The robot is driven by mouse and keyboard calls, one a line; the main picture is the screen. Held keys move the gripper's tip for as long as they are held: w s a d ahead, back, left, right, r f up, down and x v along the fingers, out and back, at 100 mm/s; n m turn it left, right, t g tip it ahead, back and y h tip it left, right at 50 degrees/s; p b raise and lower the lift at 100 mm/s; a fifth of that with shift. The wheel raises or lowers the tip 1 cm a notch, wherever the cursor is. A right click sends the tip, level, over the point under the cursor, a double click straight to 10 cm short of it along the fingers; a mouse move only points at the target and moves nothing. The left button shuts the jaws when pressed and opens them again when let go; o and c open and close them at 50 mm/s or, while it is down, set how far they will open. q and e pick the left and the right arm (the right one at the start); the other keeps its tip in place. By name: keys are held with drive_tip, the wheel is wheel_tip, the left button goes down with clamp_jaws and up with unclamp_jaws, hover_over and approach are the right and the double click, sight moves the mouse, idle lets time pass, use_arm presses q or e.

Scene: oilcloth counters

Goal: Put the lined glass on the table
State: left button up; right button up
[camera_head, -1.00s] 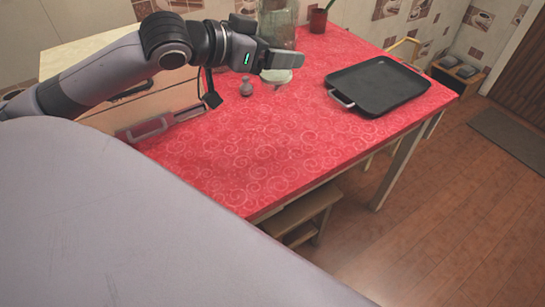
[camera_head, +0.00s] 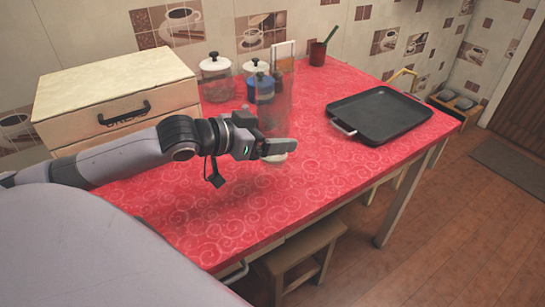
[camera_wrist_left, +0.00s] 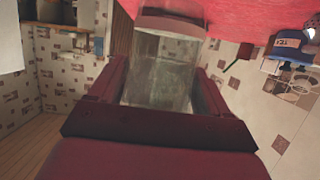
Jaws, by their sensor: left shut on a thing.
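The tall clear glass (camera_head: 283,104) is upright over the red table (camera_head: 262,205) in the head view. My left gripper (camera_head: 276,147) is shut on it low down, near its base. In the left wrist view the glass (camera_wrist_left: 160,75) stands between the two fingers, with the red tabletop close to its base end. I cannot tell whether the base touches the tabletop. Its lines are not clear in these views. My right gripper is not in view.
Jars with white lids (camera_head: 215,64) and a blue jar (camera_head: 262,84) stand behind the glass. The table's front middle is clear.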

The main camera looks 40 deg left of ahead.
use_arm(q)
drive_tip(key=shift+f+b, duration=0.45)
drive_tip(key=shift+f, duration=1.85)
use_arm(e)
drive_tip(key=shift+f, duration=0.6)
use_arm(q)
drive_tip(key=shift+f, duration=0.15)
drive_tip(key=o, duration=1.1)
drive_tip(key=shift+f, duration=0.15)
drive_tip(key=shift+o, duration=0.2)
drive_tip(key=shift+p+v, duration=0.3)
drive_tip(key=shift+v, duration=1.4)
drive_tip(key=p+v, duration=0.4)
drive_tip(key=v, duration=0.4)
drive_tip(key=shift+s+r, duration=0.2)
drive_tip(key=shift+s, duration=0.1)
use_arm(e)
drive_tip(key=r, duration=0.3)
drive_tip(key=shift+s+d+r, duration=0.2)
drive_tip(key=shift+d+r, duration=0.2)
use_arm(q)
drive_tip(key=shift+a, duration=0.1)
